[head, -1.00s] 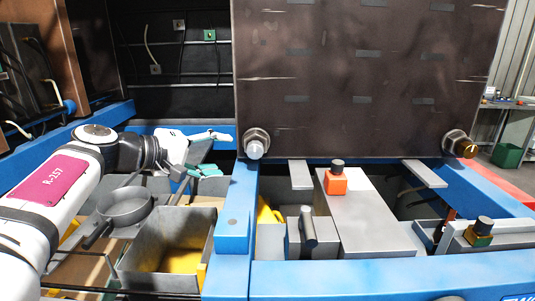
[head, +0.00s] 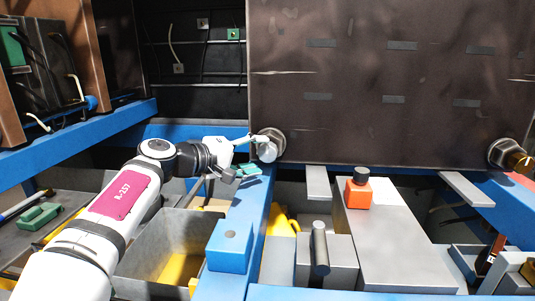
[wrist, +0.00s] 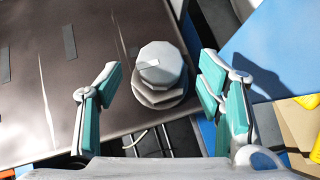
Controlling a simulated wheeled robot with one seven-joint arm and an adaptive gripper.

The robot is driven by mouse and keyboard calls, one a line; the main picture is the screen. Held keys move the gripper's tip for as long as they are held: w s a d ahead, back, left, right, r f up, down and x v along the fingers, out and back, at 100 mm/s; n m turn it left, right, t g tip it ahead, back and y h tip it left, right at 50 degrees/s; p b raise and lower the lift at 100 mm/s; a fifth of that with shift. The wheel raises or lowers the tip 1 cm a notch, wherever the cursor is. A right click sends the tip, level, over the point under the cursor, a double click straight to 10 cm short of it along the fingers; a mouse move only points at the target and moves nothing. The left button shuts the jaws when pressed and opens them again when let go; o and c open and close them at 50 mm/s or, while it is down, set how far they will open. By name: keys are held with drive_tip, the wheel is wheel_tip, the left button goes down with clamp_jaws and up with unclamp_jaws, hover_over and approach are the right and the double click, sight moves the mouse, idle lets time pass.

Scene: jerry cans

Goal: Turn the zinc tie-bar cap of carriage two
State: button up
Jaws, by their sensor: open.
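A silver-grey, zinc-coloured tie-bar cap (head: 267,151) sticks out at the lower left corner of the dark brown plate (head: 390,80). In the wrist view the faceted cap (wrist: 160,65) sits on a wider hex nut and washer, with a small mark on its face. My gripper (head: 256,154) is at the cap from the left. In the wrist view my gripper (wrist: 159,72) is open, one teal-padded finger on each side of the cap, with clear gaps to both. No carriage number is readable.
A brass-coloured cap (head: 517,160) sits at the plate's lower right corner. A blue beam (head: 240,225) runs below the zinc cap. An orange block with a black knob (head: 357,190) stands on a grey box. A grey bin (head: 165,240) lies under my arm.

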sight(266, 154)
drive_tip(key=shift+x, duration=2.15)
drive_tip(key=c, duration=1.1)
